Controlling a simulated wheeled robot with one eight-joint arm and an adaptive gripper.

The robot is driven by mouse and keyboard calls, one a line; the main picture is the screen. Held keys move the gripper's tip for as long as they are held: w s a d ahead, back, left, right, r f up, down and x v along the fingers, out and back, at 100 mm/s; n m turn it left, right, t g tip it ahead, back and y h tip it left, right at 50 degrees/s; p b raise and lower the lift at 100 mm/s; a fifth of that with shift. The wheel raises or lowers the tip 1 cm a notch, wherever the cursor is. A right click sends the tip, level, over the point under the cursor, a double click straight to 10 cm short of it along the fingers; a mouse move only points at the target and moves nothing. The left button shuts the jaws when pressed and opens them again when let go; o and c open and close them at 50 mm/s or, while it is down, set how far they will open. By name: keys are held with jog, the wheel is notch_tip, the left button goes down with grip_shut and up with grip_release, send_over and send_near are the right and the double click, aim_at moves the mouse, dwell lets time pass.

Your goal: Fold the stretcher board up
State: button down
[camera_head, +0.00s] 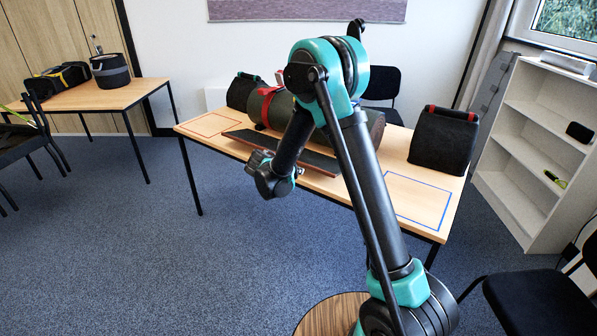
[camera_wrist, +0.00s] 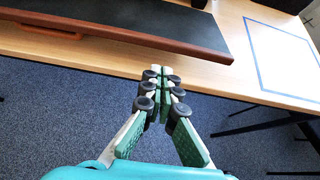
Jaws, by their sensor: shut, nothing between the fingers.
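The stretcher board (camera_head: 318,160) is a long dark board with a reddish-brown wooden edge. It lies along the front of the wooden table, partly hidden by my arm in the head view. In the wrist view the board (camera_wrist: 130,18) spans the upper left, its right end above my fingers. A handle-like wooden bar (camera_wrist: 50,31) shows along its near edge. My gripper (camera_wrist: 163,74) is shut and empty, in front of the board's near edge and apart from it in the picture. In the head view the fingertips are hard to make out.
The table (camera_head: 395,170) also bears a dark green roll (camera_head: 285,108) with a red strap behind the board, and dark bags (camera_head: 443,140) at both ends. Blue (camera_head: 425,195) and red (camera_head: 208,125) outlines mark bare tabletop. Open carpet lies in front.

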jog(key=x, duration=0.7)
dwell(0.3)
